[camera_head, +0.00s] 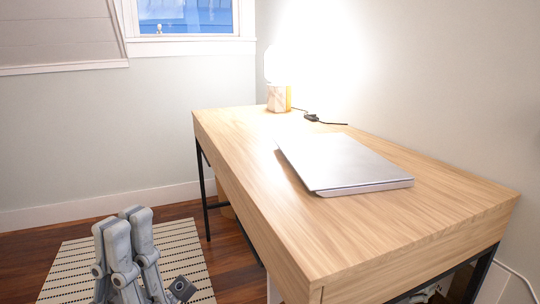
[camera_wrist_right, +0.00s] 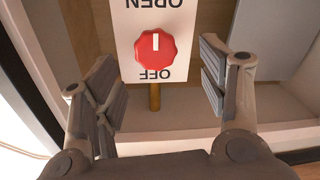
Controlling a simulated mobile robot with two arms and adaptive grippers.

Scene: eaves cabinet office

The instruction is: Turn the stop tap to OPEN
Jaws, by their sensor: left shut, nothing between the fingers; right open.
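The stop tap's red knob (camera_wrist_right: 155,51) sits on a white plate (camera_wrist_right: 128,28) in the right wrist view. The plate's words appear upside down, with OPEN at the top and OFF below the knob. The knob's white mark is on its upper half, pointing toward OPEN in the picture. My right gripper (camera_wrist_right: 158,58) is open, with one finger on each side of the knob in the picture and no visible contact. My left gripper (camera_head: 124,215) is shut and empty over the rug, left of the desk in the head view.
A wooden desk (camera_head: 230,160) with dark legs carries a closed laptop (camera_head: 340,162) and a lit lamp (camera_head: 279,97). A striped rug (camera_head: 75,262) lies on the floor. A brown pipe (camera_wrist_right: 155,97) runs below the tap plate, and a pale ledge (camera_wrist_right: 180,130) lies under it.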

